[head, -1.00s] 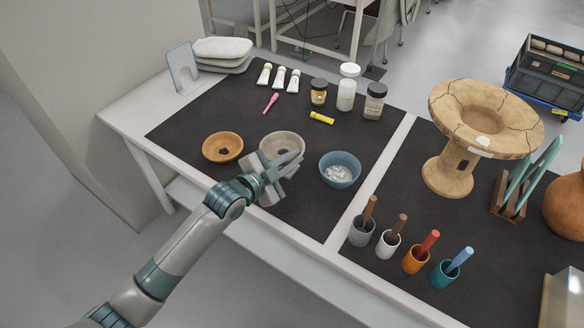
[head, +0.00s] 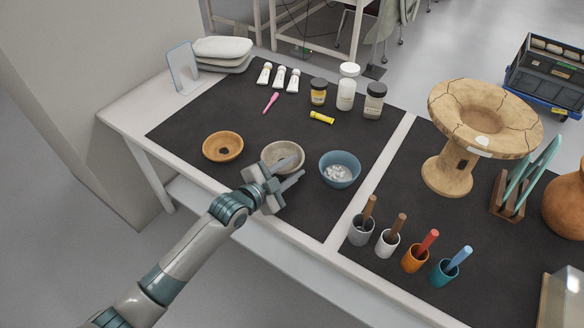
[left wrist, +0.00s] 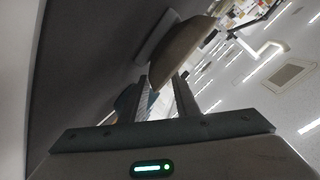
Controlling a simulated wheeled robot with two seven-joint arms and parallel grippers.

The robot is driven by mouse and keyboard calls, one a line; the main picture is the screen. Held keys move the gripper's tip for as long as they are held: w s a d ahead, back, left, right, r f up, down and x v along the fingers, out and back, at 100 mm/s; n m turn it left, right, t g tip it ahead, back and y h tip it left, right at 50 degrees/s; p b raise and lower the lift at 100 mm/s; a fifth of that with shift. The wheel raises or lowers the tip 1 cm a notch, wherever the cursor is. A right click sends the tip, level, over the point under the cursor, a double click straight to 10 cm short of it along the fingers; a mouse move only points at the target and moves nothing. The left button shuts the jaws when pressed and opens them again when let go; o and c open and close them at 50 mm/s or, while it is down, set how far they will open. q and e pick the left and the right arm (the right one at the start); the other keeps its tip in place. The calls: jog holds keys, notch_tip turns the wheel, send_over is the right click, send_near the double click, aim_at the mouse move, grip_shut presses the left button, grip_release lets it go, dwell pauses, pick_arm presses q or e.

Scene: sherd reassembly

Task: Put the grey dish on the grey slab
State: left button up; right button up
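The grey dish (head: 283,152) stands on the black mat between an orange dish and a blue bowl. My left gripper (head: 300,166) is at the dish's near right side, its fingers apart, partly hiding its near edge. In the left wrist view, the dish (left wrist: 182,48) shows edge-on just beyond the open fingers (left wrist: 166,90), its lower end near the gap; I cannot tell whether they touch. My right gripper is out of view.
The orange dish (head: 222,147) is left of the grey dish, and the blue bowl (head: 340,170) with white bits is close on its right. Tubes, jars (head: 346,94) and a yellow stick (head: 321,117) stand or lie behind. Bare mat shows at the back left.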

pick_arm(q)
jog(key=shift+r, duration=0.1)
